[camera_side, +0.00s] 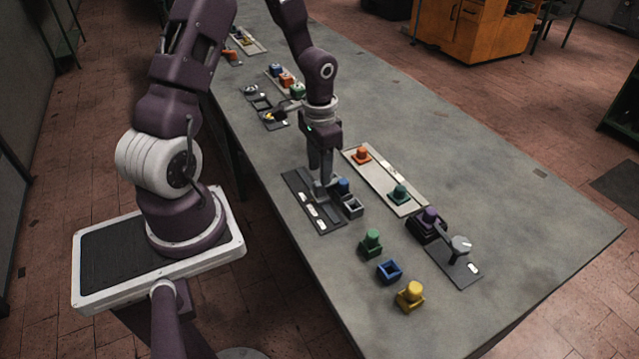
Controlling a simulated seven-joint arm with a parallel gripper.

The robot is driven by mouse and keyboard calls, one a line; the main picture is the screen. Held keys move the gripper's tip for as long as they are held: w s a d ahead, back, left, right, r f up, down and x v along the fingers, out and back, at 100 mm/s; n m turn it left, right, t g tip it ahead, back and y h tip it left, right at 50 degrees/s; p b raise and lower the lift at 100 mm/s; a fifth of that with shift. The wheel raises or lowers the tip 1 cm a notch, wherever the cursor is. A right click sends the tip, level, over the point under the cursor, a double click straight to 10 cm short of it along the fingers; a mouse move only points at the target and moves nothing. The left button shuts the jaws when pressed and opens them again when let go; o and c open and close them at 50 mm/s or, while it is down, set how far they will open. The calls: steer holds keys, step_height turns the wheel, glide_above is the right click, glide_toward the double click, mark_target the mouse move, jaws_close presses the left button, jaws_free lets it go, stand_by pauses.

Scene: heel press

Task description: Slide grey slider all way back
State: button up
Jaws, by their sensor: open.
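A dark panel (297,186) with several white marks lies on the table, below my gripper (322,190). My gripper points down, with its fingertips low over the right part of this panel. The gripper is open. A grey piece shows at the fingertips, but I cannot tell whether it is the grey slider or part of the fingers. Contact with the slider cannot be made out. A blue peg (343,186) and a small grey open block (352,207) stand close to the right of the fingers.
A pale rail (380,177) carries an orange peg (361,154) and a teal peg (399,194). The table's right side is clear.

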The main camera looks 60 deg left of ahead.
mark_target(328, 188)
step_height(328, 188, down, 5)
steer(key=shift+f, duration=0.2)
steer(key=shift+c, duration=0.2)
jaws_close()
steer(key=shift+r, duration=0.1)
stand_by(1.1)
